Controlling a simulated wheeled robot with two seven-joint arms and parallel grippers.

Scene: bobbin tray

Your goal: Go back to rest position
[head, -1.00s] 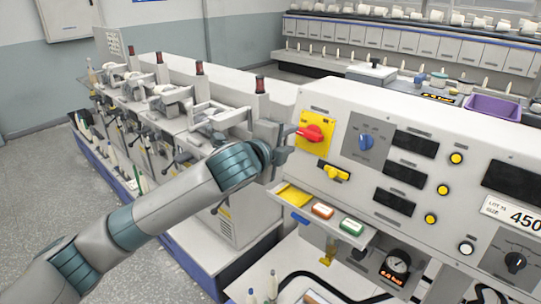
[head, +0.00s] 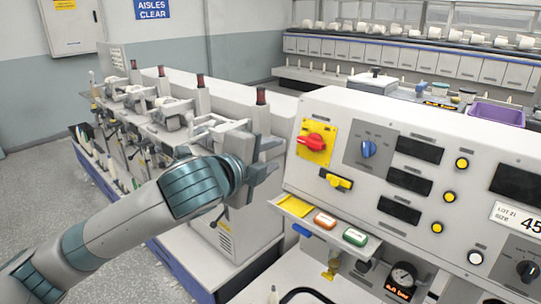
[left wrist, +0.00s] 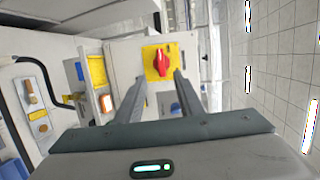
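My left gripper (head: 272,158) is in front of the winding machines, left of the control panel, in the head view. In the left wrist view, its two fingers (left wrist: 160,92) stand apart with nothing between them. The red rotary switch (head: 314,141) on its yellow plate is on the panel to the right of the gripper. In the left wrist view the red switch (left wrist: 163,62) shows beyond and between the fingertips, apart from them. My right gripper is in neither view.
A row of winding machines (head: 185,125) runs behind my left arm. A purple bin (head: 495,113) sits at the back right. Grey floor is clear at the left.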

